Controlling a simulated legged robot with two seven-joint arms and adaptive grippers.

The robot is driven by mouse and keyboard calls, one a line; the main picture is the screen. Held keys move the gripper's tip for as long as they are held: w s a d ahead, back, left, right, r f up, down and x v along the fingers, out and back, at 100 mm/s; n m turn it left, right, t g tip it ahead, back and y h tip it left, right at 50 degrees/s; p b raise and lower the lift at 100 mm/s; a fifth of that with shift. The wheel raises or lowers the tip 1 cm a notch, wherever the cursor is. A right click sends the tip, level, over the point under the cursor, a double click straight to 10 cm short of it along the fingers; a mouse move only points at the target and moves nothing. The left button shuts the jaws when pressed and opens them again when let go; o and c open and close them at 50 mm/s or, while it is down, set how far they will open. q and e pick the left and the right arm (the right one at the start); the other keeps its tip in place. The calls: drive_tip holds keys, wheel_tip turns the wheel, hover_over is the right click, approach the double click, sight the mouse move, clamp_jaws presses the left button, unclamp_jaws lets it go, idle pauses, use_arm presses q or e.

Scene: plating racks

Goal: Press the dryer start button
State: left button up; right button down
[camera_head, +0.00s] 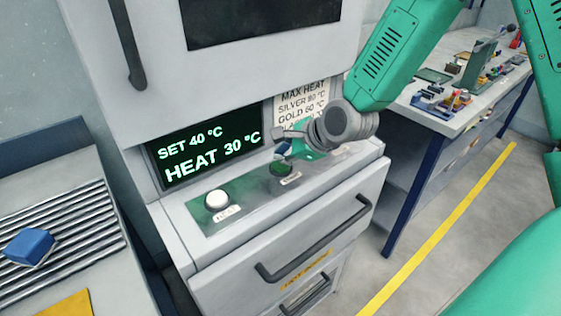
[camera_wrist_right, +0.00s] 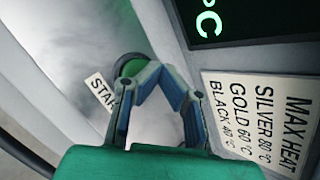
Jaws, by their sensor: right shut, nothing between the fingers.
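The dryer has a sloped control panel (camera_head: 245,190) under its screen. The green start button (camera_head: 283,167) sits on the panel's right part, above a small label. In the right wrist view the green button (camera_wrist_right: 131,66) shows beside the START label (camera_wrist_right: 101,93), partly covered by my fingers. My right gripper (camera_head: 282,150) is shut and empty, pointing down close above the button. Its fingertips (camera_wrist_right: 156,72) meet beside the button in the wrist view; I cannot tell whether they touch it. My left gripper is not in view.
A white button (camera_head: 217,199) labelled HEAT is left of the green one. The screen (camera_head: 207,145) reads SET 40 °C, HEAT 30 °C. A heat limit sign (camera_head: 300,98) stands behind my gripper. Drawer handles (camera_head: 314,240) stick out below. A rack with a blue block (camera_head: 29,246) is left.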

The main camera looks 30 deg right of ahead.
sight(281, 164)
wheel_tip(281, 164, up, 5)
drive_tip(key=p, duration=0.5)
idle(0.4)
idle(0.5)
